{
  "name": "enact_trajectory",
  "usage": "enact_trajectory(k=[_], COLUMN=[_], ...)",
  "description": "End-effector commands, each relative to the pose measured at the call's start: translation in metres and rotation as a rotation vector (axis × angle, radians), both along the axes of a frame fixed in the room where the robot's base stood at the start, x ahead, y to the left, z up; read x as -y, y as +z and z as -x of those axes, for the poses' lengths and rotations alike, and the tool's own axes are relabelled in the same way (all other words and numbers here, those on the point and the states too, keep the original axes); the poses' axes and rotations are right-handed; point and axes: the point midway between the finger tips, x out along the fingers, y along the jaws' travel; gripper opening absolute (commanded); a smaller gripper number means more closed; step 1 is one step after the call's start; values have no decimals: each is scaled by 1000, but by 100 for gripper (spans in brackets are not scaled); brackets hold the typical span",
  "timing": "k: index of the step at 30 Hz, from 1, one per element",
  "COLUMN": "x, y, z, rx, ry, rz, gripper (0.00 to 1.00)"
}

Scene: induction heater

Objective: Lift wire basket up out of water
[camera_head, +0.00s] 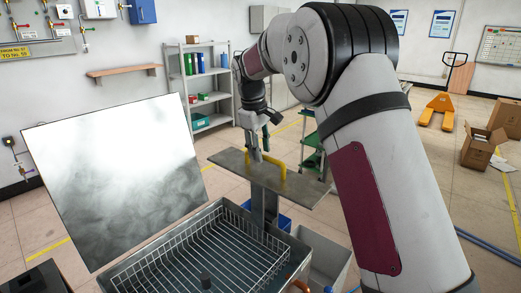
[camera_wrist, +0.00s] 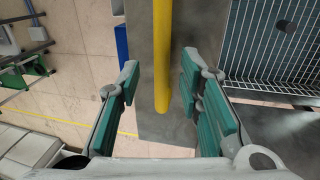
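The wire basket (camera_head: 215,250) sits inside the grey metal tank (camera_head: 292,256), its top near the tank's rim. Part of its mesh shows at the upper right of the wrist view (camera_wrist: 285,45). I cannot make out a water surface. A yellow handle (camera_head: 281,168) stands on a flat grey plate (camera_head: 300,187) at the tank's far side. My gripper (camera_head: 257,157) is above the plate at this handle. In the wrist view, the teal-padded fingers (camera_wrist: 162,85) are apart, with the yellow bar (camera_wrist: 162,45) between them and gaps on both sides.
A large upright metal panel (camera_head: 115,165) stands left of the tank. Behind are a shelf (camera_head: 203,85) and a green cart (camera_head: 312,150). An open cardboard box (camera_head: 480,150) and a yellow pallet jack (camera_head: 437,108) are far right. Open tiled floor lies beyond the plate.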

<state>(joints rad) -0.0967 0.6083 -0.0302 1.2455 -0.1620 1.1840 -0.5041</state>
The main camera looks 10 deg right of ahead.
Motion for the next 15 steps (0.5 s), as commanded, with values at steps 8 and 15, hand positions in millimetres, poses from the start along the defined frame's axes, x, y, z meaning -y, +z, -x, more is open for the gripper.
enact_trajectory(k=[8,15], x=[-1,-8], y=[6,46], z=[1,5], rx=[-1,3], ry=[0,1], rz=[-1,-1], gripper=[33,33])
